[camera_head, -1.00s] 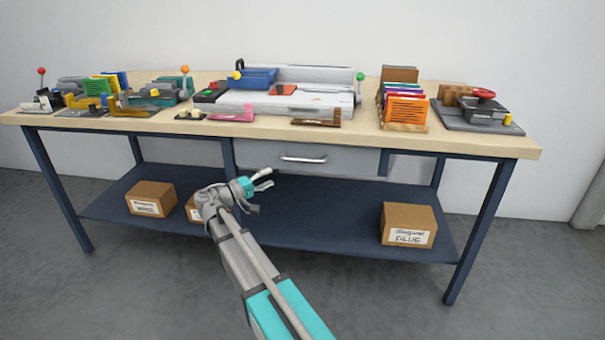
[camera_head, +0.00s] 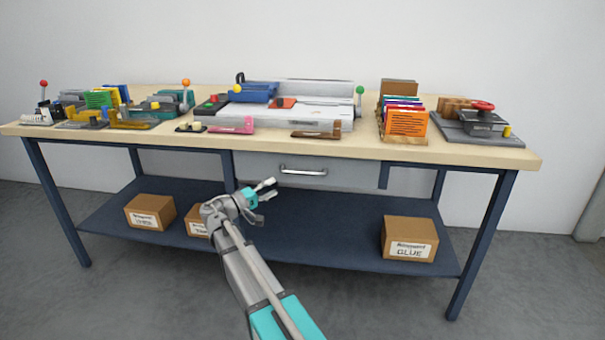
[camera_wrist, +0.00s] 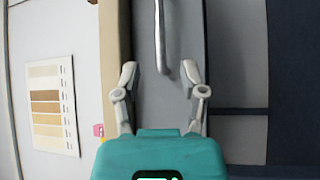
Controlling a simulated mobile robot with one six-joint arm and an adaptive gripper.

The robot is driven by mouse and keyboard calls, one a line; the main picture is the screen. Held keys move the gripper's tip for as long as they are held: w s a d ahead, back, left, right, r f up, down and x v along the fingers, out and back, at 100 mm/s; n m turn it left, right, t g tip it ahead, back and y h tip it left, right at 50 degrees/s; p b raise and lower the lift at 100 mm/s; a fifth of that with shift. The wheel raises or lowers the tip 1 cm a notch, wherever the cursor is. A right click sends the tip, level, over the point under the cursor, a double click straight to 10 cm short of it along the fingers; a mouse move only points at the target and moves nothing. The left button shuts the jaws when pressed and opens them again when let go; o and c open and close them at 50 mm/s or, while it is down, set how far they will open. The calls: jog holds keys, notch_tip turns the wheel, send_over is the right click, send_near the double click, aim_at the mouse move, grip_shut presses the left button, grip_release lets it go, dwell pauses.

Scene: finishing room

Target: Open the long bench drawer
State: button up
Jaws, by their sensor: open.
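The long bench drawer (camera_head: 345,174) has a grey front and sits closed under the middle of the bench top. Its silver bar handle (camera_head: 303,172) runs across the front. My gripper (camera_head: 270,188) is open and empty, below and to the left of the handle in the head view. In the wrist view the drawer front (camera_wrist: 180,108) lies ahead of my gripper (camera_wrist: 160,78). The handle (camera_wrist: 160,38) runs up the picture, and its near end lies between the fingertips or just beyond them. I cannot tell the depth gap; no contact shows.
The wooden bench top (camera_head: 280,147) holds a trimmer (camera_head: 310,117), sorted cards (camera_head: 407,122) and several small tools. On the blue lower shelf (camera_head: 330,240) stand cardboard boxes, one marked glue (camera_head: 409,238). A colour chart (camera_wrist: 52,105) shows at left in the wrist view.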

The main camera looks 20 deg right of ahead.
aim_at(301, 173)
jog(key=p+x, duration=0.1)
jog(key=x, duration=1)
jog(key=shift+w+d+r, duration=0.1)
jog(key=shift+d, duration=0.25)
